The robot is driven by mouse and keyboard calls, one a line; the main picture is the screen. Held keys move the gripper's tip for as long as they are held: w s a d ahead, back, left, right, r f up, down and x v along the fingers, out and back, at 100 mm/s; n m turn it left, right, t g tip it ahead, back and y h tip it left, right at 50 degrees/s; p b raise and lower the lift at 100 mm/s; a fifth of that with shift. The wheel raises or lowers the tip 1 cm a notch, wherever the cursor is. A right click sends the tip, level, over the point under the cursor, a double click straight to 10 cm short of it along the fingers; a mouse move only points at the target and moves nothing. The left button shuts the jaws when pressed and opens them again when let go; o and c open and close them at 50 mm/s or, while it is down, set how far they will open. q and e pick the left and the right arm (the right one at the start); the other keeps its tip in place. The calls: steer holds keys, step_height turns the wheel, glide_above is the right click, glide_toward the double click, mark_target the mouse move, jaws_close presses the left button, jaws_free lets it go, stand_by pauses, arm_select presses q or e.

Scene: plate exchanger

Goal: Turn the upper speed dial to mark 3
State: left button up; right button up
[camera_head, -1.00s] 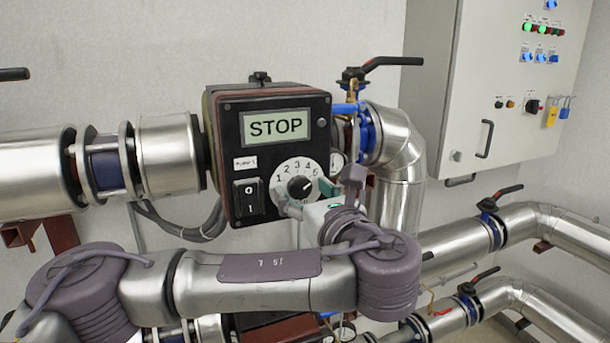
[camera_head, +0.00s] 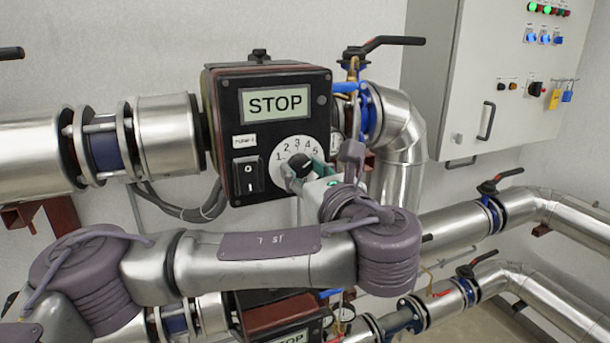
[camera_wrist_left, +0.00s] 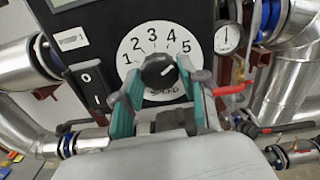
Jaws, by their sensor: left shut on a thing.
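The upper speed dial is a white disc (camera_head: 297,146) numbered 1 to 5 with a black knob (camera_head: 300,164), on the front of a black control box (camera_head: 240,103) whose display reads STOP. My left gripper (camera_head: 304,171) is at the dial, its teal fingers shut on the knob. In the left wrist view the black knob (camera_wrist_left: 158,71) sits between the fingertips of the left gripper (camera_wrist_left: 160,88). A small pale line on the knob appears to point up and right, roughly between 4 and 5. The fingers cover the dial's lower edge. My right gripper is out of view.
A black rocker switch (camera_head: 248,175) is left of the dial. A small gauge (camera_wrist_left: 227,39) and a red-handled valve (camera_wrist_left: 236,88) are close on the right. A second box with a STOP display (camera_head: 291,338) is below. Steel pipes run along both sides.

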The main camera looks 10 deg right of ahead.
arm_select(q)
steer(key=n+b, duration=0.2)
steer(key=b, duration=0.2)
steer(key=n+b, duration=0.3)
steer(key=b, duration=0.1)
steer(key=n+b, duration=0.3)
steer(key=b, duration=0.1)
steer(key=shift+f, duration=0.3)
steer(key=shift+r+n+b, duration=0.25)
steer(key=shift+n+b, duration=1.35)
steer(key=o, duration=1.1)
steer(key=shift+o, duration=0.2)
steer(key=shift+r, duration=0.15)
